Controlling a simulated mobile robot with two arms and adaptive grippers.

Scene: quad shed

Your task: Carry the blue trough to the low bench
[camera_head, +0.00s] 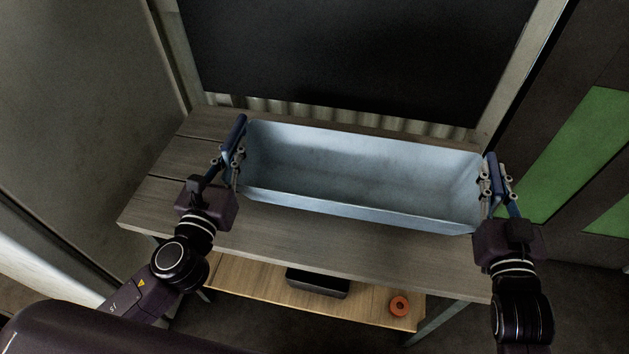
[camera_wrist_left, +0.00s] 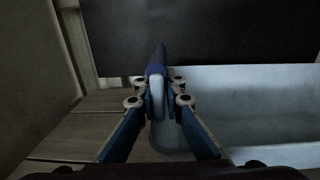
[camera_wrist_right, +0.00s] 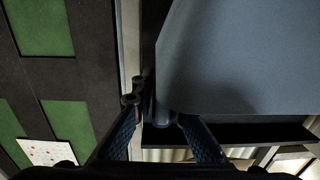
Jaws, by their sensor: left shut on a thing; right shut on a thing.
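The blue trough (camera_head: 360,172) is a long, pale blue open box, empty inside, over the wooden bench (camera_head: 330,240) in the head view. I cannot tell whether its underside touches the bench top. My left gripper (camera_head: 236,158) is shut on the trough's left end handle, which also shows in the left wrist view (camera_wrist_left: 157,85). My right gripper (camera_head: 492,182) is shut on the handle at the right end. The trough (camera_wrist_right: 235,60) fills much of the right wrist view. Its far outer side is hidden.
A lower wooden shelf (camera_head: 270,279) under the bench holds a black box (camera_head: 318,283) and an orange ring (camera_head: 399,306). A dark panel (camera_head: 360,60) stands behind the bench. A door with green panels (camera_head: 575,150) is at the right. Bare bench top shows at the left.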

